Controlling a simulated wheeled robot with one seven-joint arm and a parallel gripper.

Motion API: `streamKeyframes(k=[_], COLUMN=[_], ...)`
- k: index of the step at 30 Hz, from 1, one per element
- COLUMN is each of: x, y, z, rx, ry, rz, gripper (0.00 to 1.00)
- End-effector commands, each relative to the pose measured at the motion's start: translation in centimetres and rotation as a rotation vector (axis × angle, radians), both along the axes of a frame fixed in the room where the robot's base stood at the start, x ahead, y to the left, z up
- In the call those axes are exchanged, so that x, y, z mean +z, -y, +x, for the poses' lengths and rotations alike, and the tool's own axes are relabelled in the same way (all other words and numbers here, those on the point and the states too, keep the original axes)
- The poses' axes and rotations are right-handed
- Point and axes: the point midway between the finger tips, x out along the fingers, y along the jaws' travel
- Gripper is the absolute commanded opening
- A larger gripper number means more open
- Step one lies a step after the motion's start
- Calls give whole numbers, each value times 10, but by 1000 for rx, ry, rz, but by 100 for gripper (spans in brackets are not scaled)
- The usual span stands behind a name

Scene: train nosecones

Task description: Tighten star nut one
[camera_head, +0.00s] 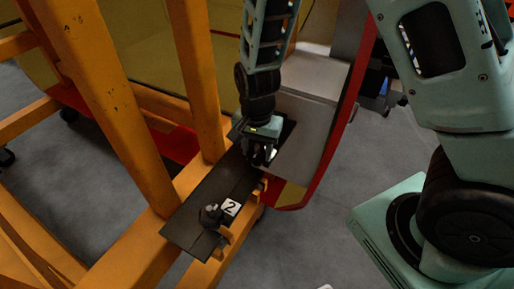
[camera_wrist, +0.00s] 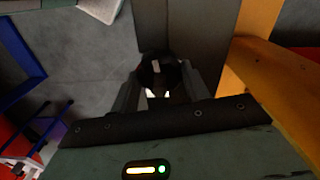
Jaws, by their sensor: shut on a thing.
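My gripper (camera_head: 262,156) points down at the far end of a dark plate (camera_head: 183,232) on the orange frame. In the wrist view its two fingers (camera_wrist: 160,92) are closed around a dark round knob, star nut one (camera_wrist: 158,68), with a pale spot on its top. In the head view my gripper hides this nut, and its number label cannot be read. A second dark star nut (camera_head: 209,214) stands at the near end of the plate, beside a white label reading 2 (camera_head: 231,207), apart from my gripper.
Orange beams (camera_head: 112,110) of the frame rise left of the plate, close to my arm. A red-edged grey panel (camera_head: 312,125) stands just right of and behind my gripper. Open grey floor (camera_head: 310,235) lies to the lower right.

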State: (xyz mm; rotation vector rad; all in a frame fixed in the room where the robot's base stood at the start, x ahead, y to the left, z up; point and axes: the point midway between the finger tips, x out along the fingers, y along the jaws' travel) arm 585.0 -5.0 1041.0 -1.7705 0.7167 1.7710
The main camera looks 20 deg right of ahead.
Motion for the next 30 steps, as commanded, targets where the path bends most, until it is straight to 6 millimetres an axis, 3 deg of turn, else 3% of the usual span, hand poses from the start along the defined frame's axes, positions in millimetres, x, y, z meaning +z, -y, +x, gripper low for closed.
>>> streamKeyframes(k=[1,3,11,16,20,30], x=[0,0,1,13,36,116], y=[-1,-1,0,-1,-1,-1], z=[0,0,0,1,1,1], rx=[1,1,1,2,4,4], ry=[1,1,1,4,7,7], rz=[1,1,1,1,3,4], gripper=[54,68,68,68,68,68])
